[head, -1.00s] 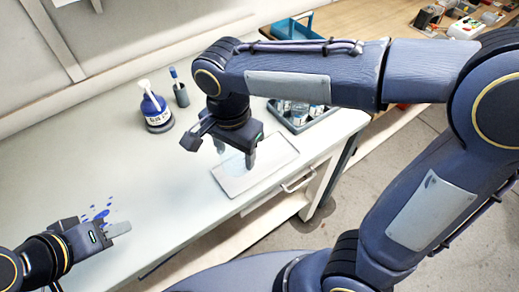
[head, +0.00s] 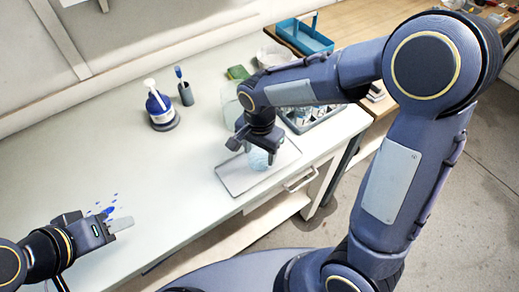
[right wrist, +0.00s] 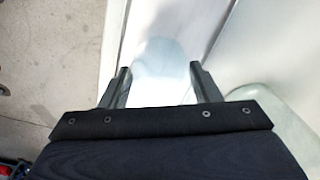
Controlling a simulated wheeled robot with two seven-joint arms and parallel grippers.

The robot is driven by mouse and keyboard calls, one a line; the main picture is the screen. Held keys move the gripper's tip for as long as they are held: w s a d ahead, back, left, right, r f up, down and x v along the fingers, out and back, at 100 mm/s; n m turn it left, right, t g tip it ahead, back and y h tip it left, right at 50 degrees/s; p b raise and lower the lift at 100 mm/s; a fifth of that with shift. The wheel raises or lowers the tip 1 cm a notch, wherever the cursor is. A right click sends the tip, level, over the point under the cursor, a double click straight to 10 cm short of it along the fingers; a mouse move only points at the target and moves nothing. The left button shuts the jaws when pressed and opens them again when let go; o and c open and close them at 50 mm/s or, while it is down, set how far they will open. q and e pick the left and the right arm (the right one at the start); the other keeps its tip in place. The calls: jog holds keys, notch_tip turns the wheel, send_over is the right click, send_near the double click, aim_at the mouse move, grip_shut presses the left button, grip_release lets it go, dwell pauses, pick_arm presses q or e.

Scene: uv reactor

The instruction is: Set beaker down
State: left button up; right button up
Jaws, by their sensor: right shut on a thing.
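The beaker (head: 259,160) is clear with a light blue tint and is at the tray, below my right gripper (head: 262,153). My right gripper is shut on it. In the right wrist view the beaker (right wrist: 160,70) shows faintly between the two fingers (right wrist: 160,88). The flat grey tray (head: 236,184) lies at the front edge of the bench. Whether the beaker's base touches the tray is hard to tell. My left gripper (head: 112,226) is at the lower left over the bench, and its jaw gap is not clear.
A blue-labelled bottle (head: 160,108) and a dark cup with a brush (head: 185,93) stand at the back. Blue spots (head: 107,208) mark the bench beside my left gripper. A rack of glassware (head: 318,118), partly hidden, sits right of the tray. The bench's middle is clear.

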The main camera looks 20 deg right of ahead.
jog(key=shift+f, duration=0.2)
jog(key=o, duration=1)
jog(key=shift+r, duration=0.1)
notch_tip(320, 180, up, 12)
jog(key=shift+r, duration=0.2)
jog(key=s+d+n+t+y, duration=0.1)
jog(key=s+d+n+t, duration=0.1)
jog(key=s, duration=0.3)
jog(key=s+d+f+n+t+y, duration=0.1)
jog(key=s+d+n, duration=0.2)
jog(key=s+d, duration=0.1)
jog(key=s+d+f+n+t+y, duration=0.1)
jog(key=s+d+n+t, duration=0.1)
jog(key=s, duration=0.5)
jog(key=shift+s+d+n+t+y, duration=0.1)
jog(key=shift+d+n+t+y, duration=0.25)
jog(key=shift+d+n, duration=0.2)
